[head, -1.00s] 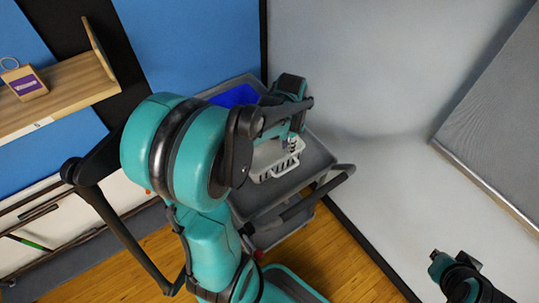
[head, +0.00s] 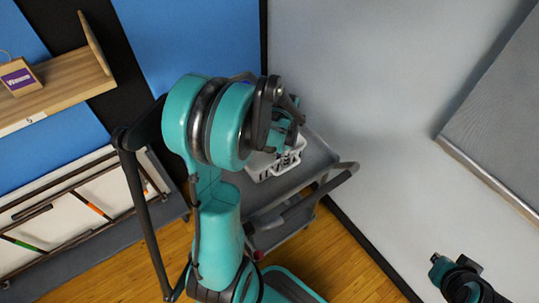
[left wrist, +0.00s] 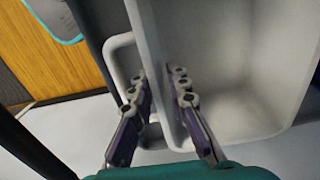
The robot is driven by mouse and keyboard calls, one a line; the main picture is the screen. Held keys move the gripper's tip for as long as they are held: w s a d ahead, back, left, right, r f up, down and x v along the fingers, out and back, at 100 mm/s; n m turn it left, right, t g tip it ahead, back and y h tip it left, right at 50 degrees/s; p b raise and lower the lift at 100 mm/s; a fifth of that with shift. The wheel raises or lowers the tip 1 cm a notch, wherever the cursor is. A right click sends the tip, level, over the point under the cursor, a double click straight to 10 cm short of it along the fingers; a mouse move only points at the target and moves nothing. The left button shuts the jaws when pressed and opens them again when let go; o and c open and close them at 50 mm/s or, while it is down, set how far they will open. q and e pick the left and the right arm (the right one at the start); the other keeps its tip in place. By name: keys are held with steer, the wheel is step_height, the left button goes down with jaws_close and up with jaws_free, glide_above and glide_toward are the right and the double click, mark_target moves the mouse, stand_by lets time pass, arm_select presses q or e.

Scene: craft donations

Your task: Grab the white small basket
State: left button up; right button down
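The white small basket (head: 268,170) has slotted walls and sits on the grey cart, partly hidden by my left arm in the head view. In the left wrist view the basket (left wrist: 245,85) fills the upper right, with a looped handle on its left side. My left gripper (left wrist: 160,75) straddles the basket's wall, one finger outside near the handle and the other inside. The fingers are apart, with the wall between them; a firm grip is not visible. My right gripper (head: 437,262) is at the lower right of the head view, far from the basket; its fingers are unclear.
The grey cart (head: 318,158) has a handle bar (head: 335,183) on its right side. A wooden shelf (head: 60,88) with a small tagged box (head: 18,77) is at the upper left.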

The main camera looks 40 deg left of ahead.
arm_select(q)
steer(key=shift+s+r, duration=0.1)
jaws_close()
